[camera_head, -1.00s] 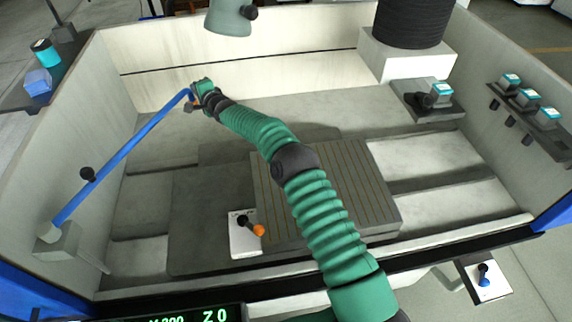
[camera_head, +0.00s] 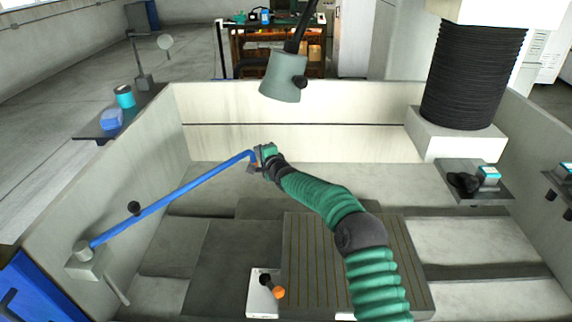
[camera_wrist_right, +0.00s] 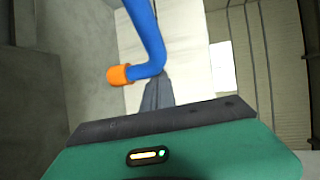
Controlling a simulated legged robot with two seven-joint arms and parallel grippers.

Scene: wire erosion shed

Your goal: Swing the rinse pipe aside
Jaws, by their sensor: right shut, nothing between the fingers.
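The blue rinse pipe (camera_head: 180,196) runs from a grey mount (camera_head: 84,264) on the tank's left wall out over the tank toward the back wall. It carries a black knob (camera_head: 134,208) near its lower end. My right gripper (camera_head: 260,158) is at the pipe's far, bent end. In the right wrist view the pipe (camera_wrist_right: 147,35) bends just beyond the grey fingers (camera_wrist_right: 158,92) and ends in an orange tip (camera_wrist_right: 119,74). The fingers are closed with nothing between them, close against the bend; contact is unclear. My left gripper is out of view.
A grey lamp head (camera_head: 283,78) hangs over the back wall (camera_head: 340,140). A slotted plate (camera_head: 310,255) lies under my right arm, with an orange-tipped lever (camera_head: 278,292) at its left. A black bellows column (camera_head: 470,75) stands at back right. The left tank floor is clear.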

